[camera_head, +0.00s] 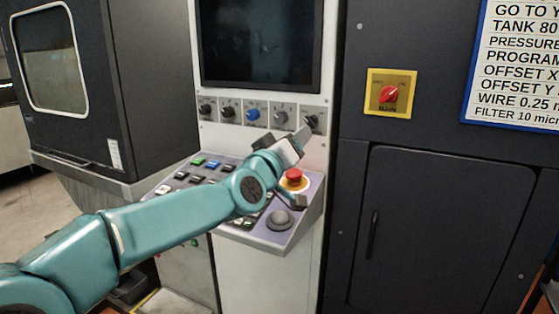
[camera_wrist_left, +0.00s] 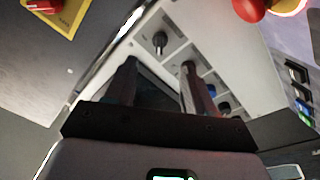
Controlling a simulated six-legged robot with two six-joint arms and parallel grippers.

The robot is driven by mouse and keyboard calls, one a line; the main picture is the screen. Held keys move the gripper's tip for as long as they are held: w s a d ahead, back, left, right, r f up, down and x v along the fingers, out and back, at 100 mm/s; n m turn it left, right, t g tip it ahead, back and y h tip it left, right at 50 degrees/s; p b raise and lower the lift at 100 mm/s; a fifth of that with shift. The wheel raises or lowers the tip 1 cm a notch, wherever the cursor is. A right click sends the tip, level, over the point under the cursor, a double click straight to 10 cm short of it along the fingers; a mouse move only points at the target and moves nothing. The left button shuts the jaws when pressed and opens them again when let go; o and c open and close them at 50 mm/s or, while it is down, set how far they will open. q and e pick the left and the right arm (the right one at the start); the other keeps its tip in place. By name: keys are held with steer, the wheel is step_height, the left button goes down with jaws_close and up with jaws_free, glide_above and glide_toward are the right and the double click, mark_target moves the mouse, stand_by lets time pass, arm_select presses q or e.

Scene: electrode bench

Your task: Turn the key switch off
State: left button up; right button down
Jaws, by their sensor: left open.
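A strip of several rotary switches runs below the screen on the white console. The rightmost black switch (camera_head: 311,121), which may be the key switch, sits at the strip's right end. In the left wrist view a dark switch knob (camera_wrist_left: 160,42) on its pale square plate shows beyond and between my two fingers. My left gripper (camera_head: 287,143) is in front of the strip, just below and left of that rightmost switch. Its fingers (camera_wrist_left: 159,75) are spread with nothing between them. My right gripper is out of view.
Below the gripper, the sloped button panel carries a red emergency button (camera_head: 293,176) and a grey knob (camera_head: 279,220). The dark screen (camera_head: 261,45) is above. A red main switch on a yellow plate (camera_head: 405,93) is on the dark cabinet at right.

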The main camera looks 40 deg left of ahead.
arm_select(q)
steer(key=v, duration=0.6)
steer(key=shift+s, duration=0.25)
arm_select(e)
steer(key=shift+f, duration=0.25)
arm_select(q)
steer(key=shift+s+d+f, duration=0.1)
steer(key=shift+f, duration=0.05)
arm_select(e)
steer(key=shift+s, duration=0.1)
